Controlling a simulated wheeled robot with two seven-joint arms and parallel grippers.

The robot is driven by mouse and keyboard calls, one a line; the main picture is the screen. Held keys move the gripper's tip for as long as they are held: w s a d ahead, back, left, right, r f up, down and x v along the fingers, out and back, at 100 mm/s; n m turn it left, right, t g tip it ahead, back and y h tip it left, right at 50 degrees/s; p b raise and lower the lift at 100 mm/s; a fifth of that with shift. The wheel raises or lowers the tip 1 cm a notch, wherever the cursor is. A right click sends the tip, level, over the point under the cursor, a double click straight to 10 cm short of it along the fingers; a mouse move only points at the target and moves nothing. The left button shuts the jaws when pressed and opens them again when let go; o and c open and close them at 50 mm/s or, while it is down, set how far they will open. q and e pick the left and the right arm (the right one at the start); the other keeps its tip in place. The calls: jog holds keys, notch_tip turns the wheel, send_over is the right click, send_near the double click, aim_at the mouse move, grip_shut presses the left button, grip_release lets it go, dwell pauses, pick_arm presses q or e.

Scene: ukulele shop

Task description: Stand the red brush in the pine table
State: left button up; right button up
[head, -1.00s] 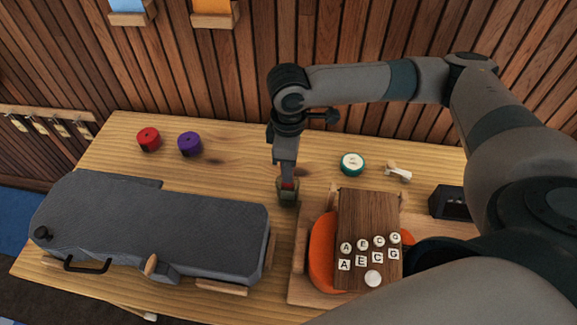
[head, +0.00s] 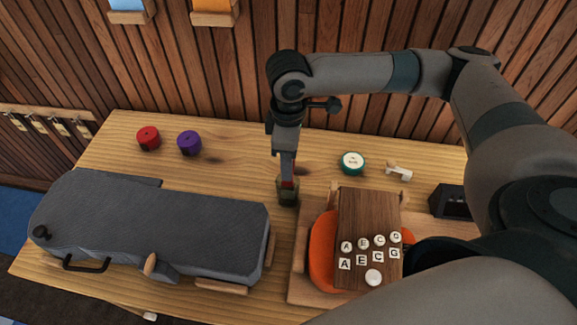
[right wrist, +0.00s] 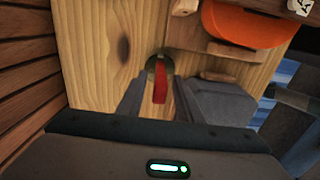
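The red brush (right wrist: 160,92) is upright, with its lower end at a small dark olive round holder (head: 287,194) on the pine table (head: 235,180). The holder also shows in the right wrist view (right wrist: 153,64); how deep the brush sits in it is hidden. My right gripper (head: 286,168) points down over the holder. Its fingers (right wrist: 160,98) are open, one on each side of the brush, with a gap showing around it. My left gripper is not in view.
A grey case (head: 160,225) lies at the left front. Red (head: 148,138) and purple (head: 189,143) round items stand behind it. An orange item (head: 322,250) with a brown lettered board (head: 355,215) lies right of the holder. A green-rimmed tin (head: 352,163) stands behind.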

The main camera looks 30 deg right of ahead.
notch_tip(320, 180, up, 10)
jog(key=shift+f+b, duration=0.1)
jog(key=shift+b, duration=0.6)
dwell(0.4)
